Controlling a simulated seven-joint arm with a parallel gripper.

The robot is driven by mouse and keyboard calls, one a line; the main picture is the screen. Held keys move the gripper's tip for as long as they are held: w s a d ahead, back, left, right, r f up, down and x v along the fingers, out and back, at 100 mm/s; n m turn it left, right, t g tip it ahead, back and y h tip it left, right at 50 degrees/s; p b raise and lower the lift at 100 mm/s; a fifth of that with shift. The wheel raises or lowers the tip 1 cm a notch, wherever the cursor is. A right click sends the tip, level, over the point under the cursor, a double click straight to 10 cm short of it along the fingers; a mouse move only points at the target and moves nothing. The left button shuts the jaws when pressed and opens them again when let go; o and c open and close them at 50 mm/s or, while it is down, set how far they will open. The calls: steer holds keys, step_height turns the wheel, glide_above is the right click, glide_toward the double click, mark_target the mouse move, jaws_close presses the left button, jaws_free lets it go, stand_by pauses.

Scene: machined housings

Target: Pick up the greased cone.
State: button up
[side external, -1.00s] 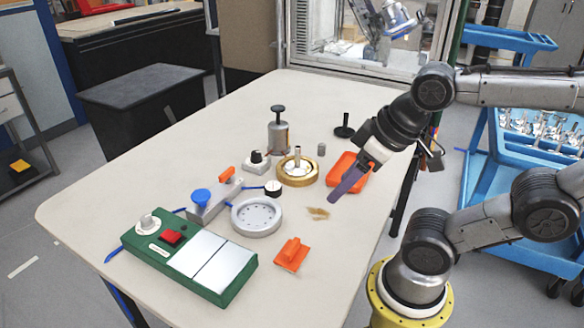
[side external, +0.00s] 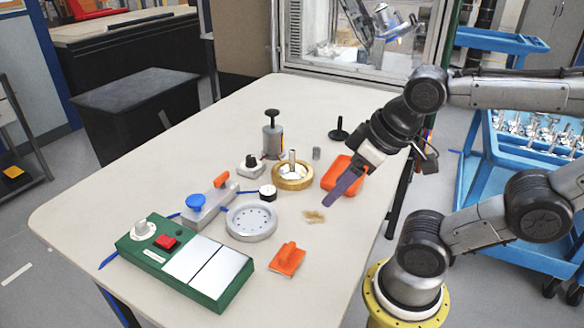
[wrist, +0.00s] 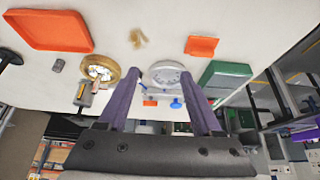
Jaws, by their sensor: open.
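No part is plainly a greased cone. A gold ring housing (side external: 277,182) on the table has a pale upright post (side external: 292,158) at its middle, and I cannot tell whether that is the cone. A small grey cylinder (side external: 316,154) stands behind the ring, apart from it. My gripper (side external: 330,204) is in the air in front of the orange tray, right of the gold ring. In the wrist view its two purple fingers (wrist: 161,76) are spread with nothing held between them. The gold ring (wrist: 113,71) lies left of the fingers there.
An orange tray (side external: 335,176), a tan smear (side external: 314,216), a grey round flange (side external: 235,228) and an orange piece (side external: 287,260) lie around. A silver canister (side external: 272,143), a black knob stand (side external: 338,133) and a green control box (side external: 150,250) stand on the table. The near right is bare.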

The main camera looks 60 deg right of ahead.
steer(key=shift+c, duration=1.1)
